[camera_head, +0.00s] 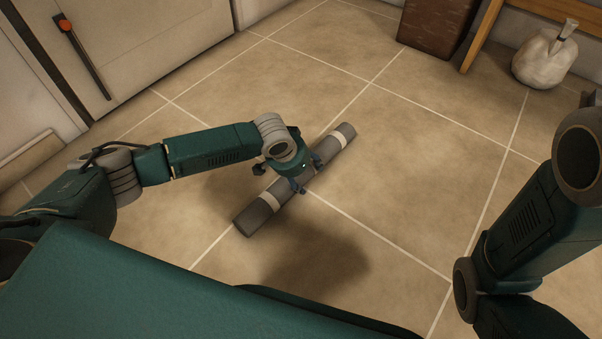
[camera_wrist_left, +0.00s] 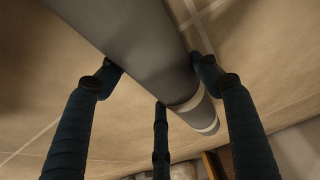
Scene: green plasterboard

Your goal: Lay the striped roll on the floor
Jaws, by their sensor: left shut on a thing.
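The striped roll (camera_head: 258,214) is a grey cylinder with pale bands near its ends. In the head view it lies diagonally over the tiled floor (camera_head: 420,150). My left gripper (camera_head: 305,182) is shut on the roll near its middle, with fingers on both sides. In the left wrist view the roll (camera_wrist_left: 150,50) runs across the top between the dark fingers (camera_wrist_left: 160,85), its banded end toward the lower right. Whether the roll touches the floor or hangs just above it is hard to tell. My right arm shows at the right edge of the head view; its gripper is out of view.
A pale door or cabinet (camera_head: 150,45) stands at the upper left. A brown block (camera_head: 437,22), a wooden leg (camera_head: 482,36) and a white sack-like object (camera_head: 545,60) stand along the back right. The floor around the roll is clear.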

